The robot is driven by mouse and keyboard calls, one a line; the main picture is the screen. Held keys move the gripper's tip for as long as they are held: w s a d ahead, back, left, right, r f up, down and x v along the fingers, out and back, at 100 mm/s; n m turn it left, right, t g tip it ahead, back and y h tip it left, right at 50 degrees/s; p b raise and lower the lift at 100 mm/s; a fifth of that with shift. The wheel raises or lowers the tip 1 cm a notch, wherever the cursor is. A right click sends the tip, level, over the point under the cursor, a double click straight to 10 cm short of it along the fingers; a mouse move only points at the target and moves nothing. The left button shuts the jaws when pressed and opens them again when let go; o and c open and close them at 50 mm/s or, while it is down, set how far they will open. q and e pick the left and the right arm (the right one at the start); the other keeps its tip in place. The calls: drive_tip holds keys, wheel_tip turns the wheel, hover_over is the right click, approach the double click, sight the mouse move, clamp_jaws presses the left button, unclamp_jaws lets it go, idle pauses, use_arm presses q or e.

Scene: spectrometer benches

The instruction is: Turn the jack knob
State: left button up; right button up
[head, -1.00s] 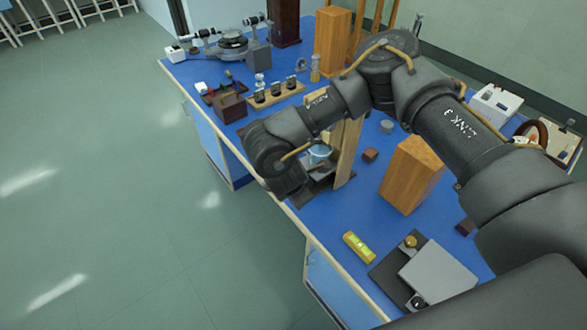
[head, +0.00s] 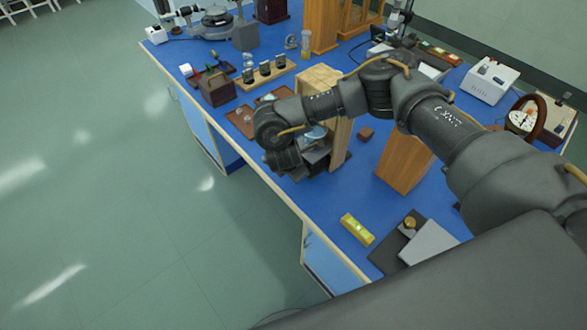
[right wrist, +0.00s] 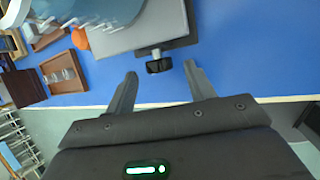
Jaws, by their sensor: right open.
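The jack shows in the right wrist view as a grey plate (right wrist: 125,38) with a black knob (right wrist: 159,66) on a short shaft at its near side. My right gripper (right wrist: 160,70) is open and empty. Its two dark fingers point at the knob, which lies between the fingertips in the picture; I see no contact. A translucent blue vessel (right wrist: 95,8) is above the plate. In the head view my right arm covers much of the jack (head: 318,157), and the fingertips and knob are hidden. My left gripper is not in view.
In the head view a wooden block (head: 405,165), a yellow level (head: 357,228) and a grey plate (head: 428,243) stand to the right. The floor left of the bench is clear.

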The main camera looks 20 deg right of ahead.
drive_tip(key=shift+x, duration=0.75)
drive_tip(key=shift+f, duration=0.15)
drive_tip(key=c, duration=1)
drive_tip(key=shift+s+t+p, duration=0.15)
drive_tip(key=shift+t+p, duration=0.25)
drive_tip(key=shift+t, duration=0.1)
drive_tip(key=shift+s+t+y+p, duration=0.1)
drive_tip(key=shift+t+y+p, duration=0.2)
drive_tip(key=shift+t, duration=0.1)
drive_tip(key=shift+s+d+f+m+t+y, duration=0.15)
drive_tip(key=shift+f+m+t+y, duration=0.2)
drive_tip(key=shift+t, duration=0.45)
drive_tip(key=shift+f+t+b, duration=0.25)
drive_tip(key=shift+t+b, duration=0.35)
drive_tip(key=shift+b, duration=0.6)
drive_tip(key=shift+r+m+t, duration=0.25)
drive_tip(key=shift+r+t, duration=0.05)
drive_tip(key=shift+t, duration=0.1)
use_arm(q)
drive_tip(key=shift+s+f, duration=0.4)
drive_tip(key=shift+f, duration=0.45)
use_arm(e)
drive_tip(key=shift+r, duration=0.1)
